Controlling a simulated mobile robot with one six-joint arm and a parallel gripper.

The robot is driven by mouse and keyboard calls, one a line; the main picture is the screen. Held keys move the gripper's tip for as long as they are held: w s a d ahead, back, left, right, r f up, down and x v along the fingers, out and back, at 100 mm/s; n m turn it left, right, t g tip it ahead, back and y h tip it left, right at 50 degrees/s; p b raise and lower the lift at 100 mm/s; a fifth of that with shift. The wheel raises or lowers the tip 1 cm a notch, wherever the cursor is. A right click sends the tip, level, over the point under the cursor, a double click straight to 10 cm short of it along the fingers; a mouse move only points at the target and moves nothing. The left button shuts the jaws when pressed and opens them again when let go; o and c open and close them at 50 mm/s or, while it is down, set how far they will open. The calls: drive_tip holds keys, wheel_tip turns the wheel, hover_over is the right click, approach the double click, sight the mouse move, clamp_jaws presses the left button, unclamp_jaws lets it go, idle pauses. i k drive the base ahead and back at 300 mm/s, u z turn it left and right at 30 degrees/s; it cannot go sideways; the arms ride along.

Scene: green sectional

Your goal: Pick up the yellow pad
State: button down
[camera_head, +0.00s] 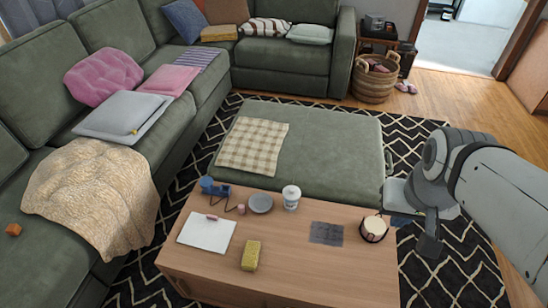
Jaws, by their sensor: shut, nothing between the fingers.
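The yellow pad (251,256) is a small, sponge-like yellow block. It lies on the wooden coffee table (205,268) near its front edge, left of the table's middle. My gripper (430,244) is at the right, beyond the table's right edge and above the patterned rug. It is shut and empty, well apart from the yellow pad. Nothing covers the pad in this view.
On the table are a white sheet (206,238), a blue tape dispenser (213,187), a grey dish (260,203), a white cup (291,197), a dark mat (326,233) and a round container (374,228). A green ottoman (330,150) stands behind. The sectional (205,88) lines the left and back.

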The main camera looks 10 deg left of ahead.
sight(249, 261)
drive_tip(key=u, duration=0.2)
drive_tip(key=k, duration=1.8)
drive_tip(key=z, duration=0.2)
drive_tip(key=i, duration=0.45)
